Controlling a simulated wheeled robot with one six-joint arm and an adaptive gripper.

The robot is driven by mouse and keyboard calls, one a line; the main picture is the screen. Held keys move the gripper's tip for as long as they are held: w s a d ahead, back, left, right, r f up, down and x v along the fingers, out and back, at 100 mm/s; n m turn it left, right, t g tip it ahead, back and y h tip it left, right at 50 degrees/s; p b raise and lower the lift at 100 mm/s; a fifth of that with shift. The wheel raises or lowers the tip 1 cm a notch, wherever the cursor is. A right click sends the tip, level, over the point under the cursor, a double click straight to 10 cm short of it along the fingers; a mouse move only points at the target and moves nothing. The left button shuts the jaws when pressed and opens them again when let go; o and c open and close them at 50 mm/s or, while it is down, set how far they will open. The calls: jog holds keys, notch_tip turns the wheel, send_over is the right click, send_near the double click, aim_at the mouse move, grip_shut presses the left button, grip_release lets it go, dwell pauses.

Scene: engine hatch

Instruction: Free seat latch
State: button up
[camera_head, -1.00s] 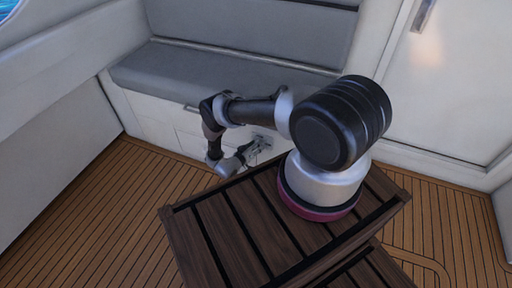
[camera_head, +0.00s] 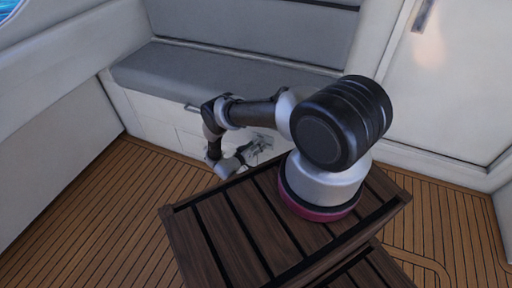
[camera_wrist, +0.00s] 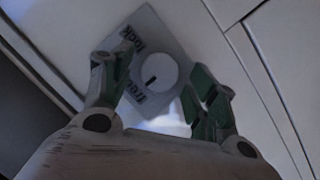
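The seat latch is a grey square plate (camera_wrist: 186,52) with a round white knob (camera_wrist: 160,68), seen in the wrist view. The plate bears the dark words "lock" at its upper part and "free" at its lower left. A short dark mark on the knob lies at its lower-left side, towards "free". My gripper (camera_wrist: 157,75) is open, with one green-padded finger on each side of the knob. A gap shows between the fingers and the knob. In the head view my gripper (camera_head: 256,150) is low by the white seat front (camera_head: 150,120), and the latch cannot be made out.
A grey seat cushion (camera_head: 165,72) lies above the white front. A dark slatted wooden stand (camera_head: 240,235) is in front, under my arm's base. Panel seams run right of the latch in the wrist view. The plank floor (camera_head: 90,215) is clear at left.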

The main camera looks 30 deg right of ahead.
jog(key=v, duration=1.2)
dwell(0.3)
